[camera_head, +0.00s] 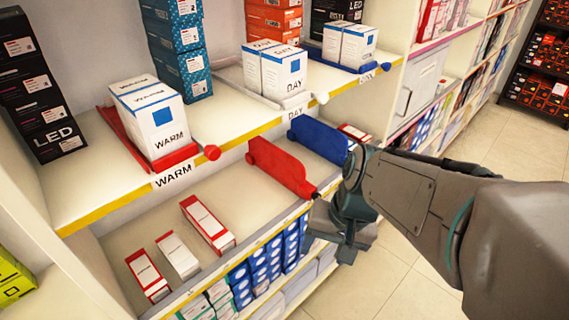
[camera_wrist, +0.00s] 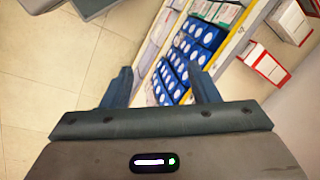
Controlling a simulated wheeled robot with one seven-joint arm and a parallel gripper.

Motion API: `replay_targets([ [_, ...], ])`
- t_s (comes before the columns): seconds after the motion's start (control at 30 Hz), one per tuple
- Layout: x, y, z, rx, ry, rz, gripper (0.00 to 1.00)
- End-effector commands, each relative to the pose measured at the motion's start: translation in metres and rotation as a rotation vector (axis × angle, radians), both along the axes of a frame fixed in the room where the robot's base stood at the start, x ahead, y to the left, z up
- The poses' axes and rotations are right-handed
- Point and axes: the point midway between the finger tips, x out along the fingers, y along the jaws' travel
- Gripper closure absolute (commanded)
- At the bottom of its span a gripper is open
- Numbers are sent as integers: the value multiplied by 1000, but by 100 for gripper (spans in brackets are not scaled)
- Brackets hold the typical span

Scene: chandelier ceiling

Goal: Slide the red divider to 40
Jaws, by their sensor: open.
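The red divider (camera_head: 280,168) stands upright on the lower shelf, running from the back to the front edge, where it ends in a small dark tip. A blue divider (camera_head: 318,138) stands just right of it. My gripper (camera_head: 338,238) is in front of the lower shelf's edge, below and right of the red divider's front end, and holds nothing. In the wrist view its two fingers (camera_wrist: 162,88) are spread apart, with the shelving beyond them. The red divider is not seen in the wrist view. No number 40 can be read.
White and red boxes (camera_head: 178,256) lie on the lower shelf, left of the red divider, with bare shelf between. The upper shelf holds WARM boxes (camera_head: 150,118) and DAY boxes (camera_head: 284,74). Blue boxes (camera_head: 268,262) fill the level below. Floor (camera_head: 500,130) is free at right.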

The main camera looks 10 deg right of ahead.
Motion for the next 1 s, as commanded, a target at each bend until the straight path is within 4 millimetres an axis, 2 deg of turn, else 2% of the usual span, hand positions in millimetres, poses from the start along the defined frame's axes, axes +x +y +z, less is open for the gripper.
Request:
replay_targets([
  [0.03, 0, 6, -25, 92, 73, -102, 45],
  [0.1, 4, 17, -42, 235, 164, -247, 45],
  [0.23, 23, 33, -62, 510, 312, -516, 45],
  [0.37, 56, 33, -75, 796, 425, -780, 45],
  [0.47, 87, 18, -83, 1028, 484, -979, 45],
  [0.6, 128, -22, -94, 1333, 515, -1216, 45],
  [0.7, 148, -55, -101, 1509, 506, -1341, 45],
  [0.8, 159, -81, -107, 1635, 488, -1422, 45],
  [0.9, 165, -97, -109, 1707, 472, -1467, 45],
  [1.0, 170, -101, -109, 1736, 465, -1481, 45],
])
